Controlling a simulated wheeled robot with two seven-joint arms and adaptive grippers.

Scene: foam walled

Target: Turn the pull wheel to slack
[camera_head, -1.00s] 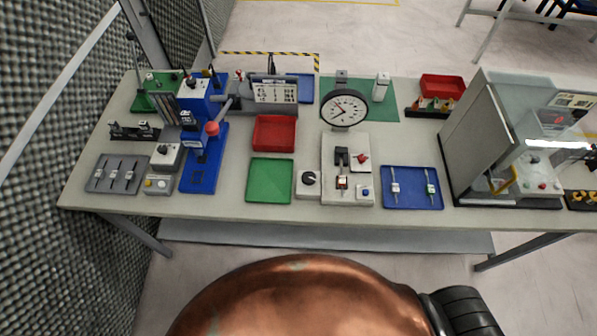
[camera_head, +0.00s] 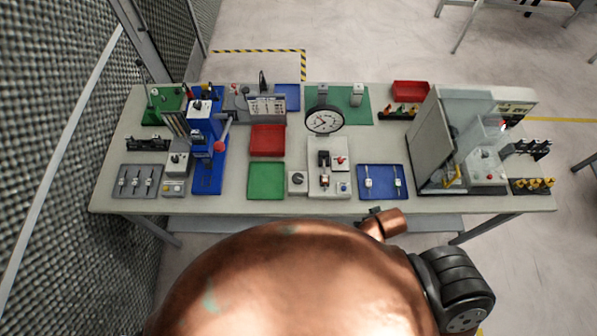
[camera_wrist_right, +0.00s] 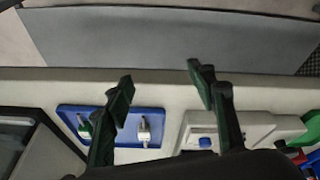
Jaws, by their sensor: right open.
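The likely pull wheel is a round black knob (camera_head: 297,178) on a small grey box, left of a grey test station (camera_head: 330,187) with a large white dial (camera_head: 324,121). The station holds a small part between dark fixtures and carries a red knob (camera_head: 340,160) and a blue button (camera_head: 343,187). My right gripper (camera_wrist_right: 165,90) is open and empty. Its fingers spread over the table's front edge, near the blue tray (camera_wrist_right: 75,112) and the station (camera_wrist_right: 206,122). I cannot make out the black knob in the right wrist view. My left gripper is not in view.
A green tray (camera_head: 266,180) and a red tray (camera_head: 266,140) lie left of the knob box. A blue tray (camera_head: 382,182) with two small parts lies right of the station. A blue press (camera_head: 207,180) and a clear-hooded cabinet (camera_head: 432,140) stand at either side.

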